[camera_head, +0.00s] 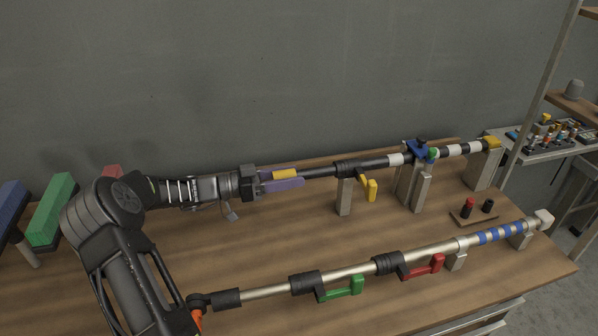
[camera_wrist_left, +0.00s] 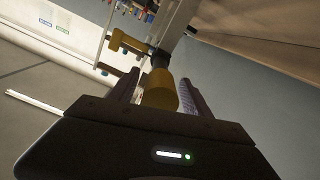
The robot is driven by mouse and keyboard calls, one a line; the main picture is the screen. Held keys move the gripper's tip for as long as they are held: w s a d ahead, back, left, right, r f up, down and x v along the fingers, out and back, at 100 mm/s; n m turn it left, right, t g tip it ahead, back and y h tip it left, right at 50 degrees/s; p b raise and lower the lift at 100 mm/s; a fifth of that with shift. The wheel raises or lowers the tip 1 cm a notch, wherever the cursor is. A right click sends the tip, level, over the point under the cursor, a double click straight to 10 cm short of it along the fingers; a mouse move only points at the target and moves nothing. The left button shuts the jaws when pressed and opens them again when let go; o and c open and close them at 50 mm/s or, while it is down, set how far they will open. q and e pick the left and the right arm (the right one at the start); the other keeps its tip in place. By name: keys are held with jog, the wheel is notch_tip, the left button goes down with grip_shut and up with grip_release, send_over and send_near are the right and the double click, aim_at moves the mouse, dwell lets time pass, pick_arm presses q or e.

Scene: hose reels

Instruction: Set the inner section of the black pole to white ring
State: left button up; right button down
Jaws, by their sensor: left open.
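The black pole (camera_head: 374,163) lies along the back of the table on grey posts. White rings show on it at the blue clamp's left (camera_head: 395,159) and right (camera_head: 453,153). Its near end carries a yellow grip (camera_head: 285,174), also seen in the left wrist view (camera_wrist_left: 160,90). A yellow lever (camera_head: 371,189) hangs below its black collar (camera_head: 346,167). My left gripper (camera_head: 302,179) is open, with its purple-grey fingers on either side of the yellow grip. I cannot tell whether they touch it. My right gripper is not in view.
A silver pole (camera_head: 345,279) with green (camera_head: 343,288) and red (camera_head: 424,268) levers and blue bands lies in front. A small stand with a red and a black peg (camera_head: 474,215) is at right. Coloured blocks (camera_head: 52,207) stand at left. A grey wall is behind.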

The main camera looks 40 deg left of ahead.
pick_arm(q)
jog(key=shift+x, duration=1.3)
grip_shut()
dwell(0.5)
